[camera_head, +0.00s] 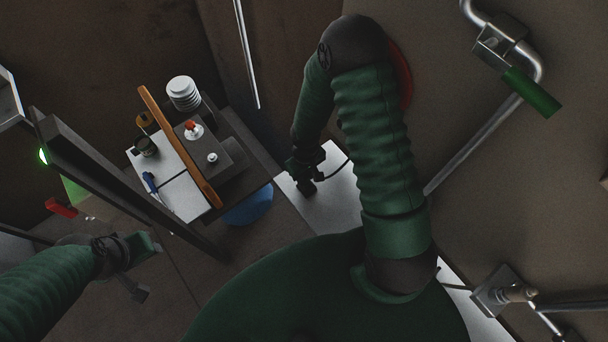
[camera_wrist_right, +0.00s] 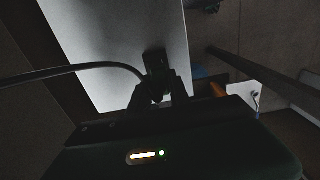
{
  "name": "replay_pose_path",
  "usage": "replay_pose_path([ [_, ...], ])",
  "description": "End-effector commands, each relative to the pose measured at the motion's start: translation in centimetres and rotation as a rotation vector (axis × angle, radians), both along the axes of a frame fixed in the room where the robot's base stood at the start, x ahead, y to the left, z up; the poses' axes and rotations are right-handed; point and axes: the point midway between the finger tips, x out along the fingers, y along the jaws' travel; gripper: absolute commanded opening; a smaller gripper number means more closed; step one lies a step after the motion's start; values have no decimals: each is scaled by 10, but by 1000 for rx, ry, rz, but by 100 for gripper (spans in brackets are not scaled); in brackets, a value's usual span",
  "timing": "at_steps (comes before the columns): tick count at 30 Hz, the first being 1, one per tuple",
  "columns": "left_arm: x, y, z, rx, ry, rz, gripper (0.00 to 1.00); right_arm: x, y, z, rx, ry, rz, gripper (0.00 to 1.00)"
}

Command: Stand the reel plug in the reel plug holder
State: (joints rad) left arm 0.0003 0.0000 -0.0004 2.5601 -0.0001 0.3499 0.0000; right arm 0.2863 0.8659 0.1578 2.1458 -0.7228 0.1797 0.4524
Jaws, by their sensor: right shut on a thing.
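My right gripper (camera_head: 303,172) is shut on a dark plug-like block, the reel plug (camera_head: 308,188), over a white panel. In the right wrist view the plug (camera_wrist_right: 155,63) sticks out beyond the dark fingers (camera_wrist_right: 158,96), and a black cable curves away from it to the left. I cannot tell whether the plug touches the panel. My left gripper (camera_head: 142,248) is at the lower left, away from the plug; its jaws are too unclear to read. I cannot make out which thing is the reel plug holder.
A white panel (camera_head: 328,196) lies under the right gripper. To its left, a table holds a white ribbed cylinder (camera_head: 183,93), an orange-brown bar (camera_head: 180,147), a dark box (camera_head: 226,158) and small items. A dark beam (camera_head: 120,180) stands near my left arm. A bent metal pipe (camera_head: 470,147) runs at right.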

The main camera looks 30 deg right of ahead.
Motion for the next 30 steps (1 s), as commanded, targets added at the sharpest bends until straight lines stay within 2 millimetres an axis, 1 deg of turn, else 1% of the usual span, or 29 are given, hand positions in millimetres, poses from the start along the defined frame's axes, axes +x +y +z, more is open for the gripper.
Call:
replay_pose_path([
  [11, 0, 0, 0, 0, 0, -1, 36, 0, 1, 1, -1, 1, 0, 0],
  [19, 0, 0, -4, 0, 0, -1, 36, -1, 9, 0, -8, 0, 2, 0],
  [30, 0, 0, -3, 0, 0, -1, 36, -1, 7, 0, -7, 0, -1, 0],
])
